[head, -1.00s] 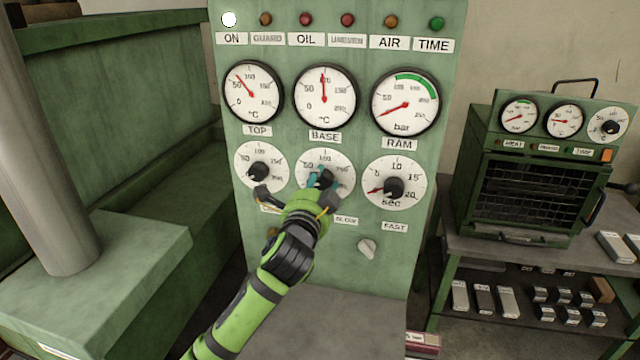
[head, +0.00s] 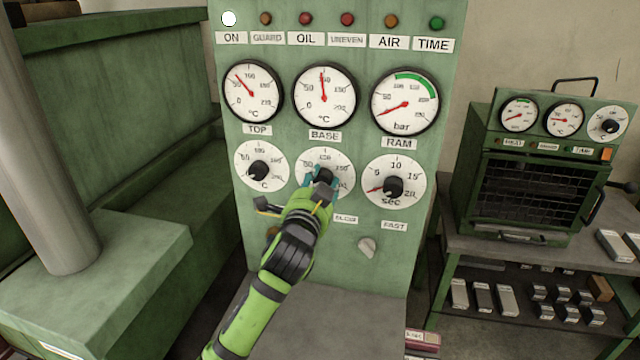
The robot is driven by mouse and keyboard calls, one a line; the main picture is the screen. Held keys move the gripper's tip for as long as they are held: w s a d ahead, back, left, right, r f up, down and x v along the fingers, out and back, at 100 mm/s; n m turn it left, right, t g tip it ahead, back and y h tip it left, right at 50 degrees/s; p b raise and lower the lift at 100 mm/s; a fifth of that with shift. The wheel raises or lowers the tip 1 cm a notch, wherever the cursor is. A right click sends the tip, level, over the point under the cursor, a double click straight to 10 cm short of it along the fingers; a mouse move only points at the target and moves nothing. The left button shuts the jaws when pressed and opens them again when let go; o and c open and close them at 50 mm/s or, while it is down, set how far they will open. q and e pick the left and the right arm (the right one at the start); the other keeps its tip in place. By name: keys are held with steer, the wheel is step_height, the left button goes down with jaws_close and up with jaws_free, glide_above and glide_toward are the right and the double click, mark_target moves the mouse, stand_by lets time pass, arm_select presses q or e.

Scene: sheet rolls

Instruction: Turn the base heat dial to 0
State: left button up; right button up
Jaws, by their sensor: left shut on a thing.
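The base heat dial (head: 345,165) is a white round scale below the BASE label (head: 325,136) in the head view. Its black knob is mostly hidden by my left gripper (head: 322,177). My left gripper, on the green arm, is shut on the knob at the dial's centre. The knob's pointer and its reading cannot be made out. The base gauge (head: 324,97) above has its red needle pointing almost straight up. My right gripper is not in view.
The top heat dial (head: 258,166) is close on the left and the seconds dial (head: 393,184) close on the right. A small grey switch (head: 367,248) sits lower right. A green oven (head: 530,170) stands on a bench at right.

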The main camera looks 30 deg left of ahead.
arm_select(q)
steer(key=o, duration=1.1)
steer(key=shift+d, duration=0.2)
steer(key=shift+o, duration=0.2)
steer(key=v, duration=1.2)
